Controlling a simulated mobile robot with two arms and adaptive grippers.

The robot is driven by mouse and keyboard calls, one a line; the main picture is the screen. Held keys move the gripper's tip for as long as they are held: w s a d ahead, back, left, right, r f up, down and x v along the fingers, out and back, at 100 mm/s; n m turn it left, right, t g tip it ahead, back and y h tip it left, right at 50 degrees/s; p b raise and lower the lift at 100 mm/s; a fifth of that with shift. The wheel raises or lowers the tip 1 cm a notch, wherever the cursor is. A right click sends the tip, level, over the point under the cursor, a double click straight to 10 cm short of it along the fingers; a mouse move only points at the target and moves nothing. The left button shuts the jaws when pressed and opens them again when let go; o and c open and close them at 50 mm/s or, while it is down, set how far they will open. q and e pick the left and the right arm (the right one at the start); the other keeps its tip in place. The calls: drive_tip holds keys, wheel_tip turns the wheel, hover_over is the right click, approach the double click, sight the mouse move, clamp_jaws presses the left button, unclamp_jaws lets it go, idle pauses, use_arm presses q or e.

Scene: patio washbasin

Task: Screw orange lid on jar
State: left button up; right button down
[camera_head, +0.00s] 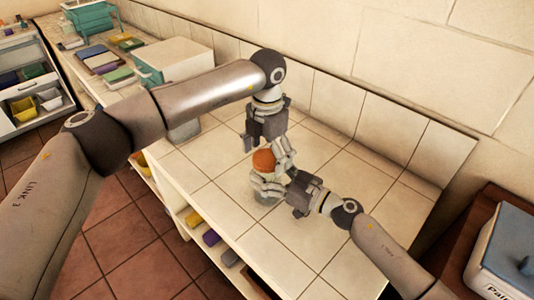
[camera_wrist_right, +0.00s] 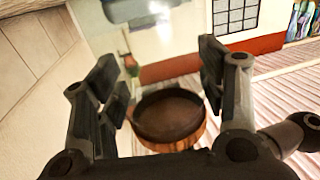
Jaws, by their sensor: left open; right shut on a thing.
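The orange lid (camera_head: 263,160) shows at the top of the jar (camera_head: 264,199), on the white tiled counter. The jar is pale and glassy and mostly hidden by my right gripper. Whether the lid sits fully on the jar cannot be told. My left gripper (camera_head: 284,163) points down from above, open, its fingers close beside the lid. My right gripper (camera_head: 264,184) reaches in from the right and is shut around the jar, below the lid. In the right wrist view, a round brown thing with an orange rim (camera_wrist_right: 170,118) shows between my right fingers (camera_wrist_right: 162,82); its identity is unclear.
The tiled counter (camera_head: 325,235) is clear around the jar, with a tiled wall behind. A white box (camera_head: 174,62) and coloured items stand at the back left. A blue-lidded container (camera_head: 512,245) stands at the lower right. Shelves lie under the counter's front edge.

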use_arm(q)
wheel_tip(320, 180, up, 12)
idle(0.5)
use_arm(e)
drive_tip(key=shift+c, duration=1.1)
unclamp_jaws()
drive_tip(key=v, duration=1.2)
drive_tip(key=shift+r, duration=0.15)
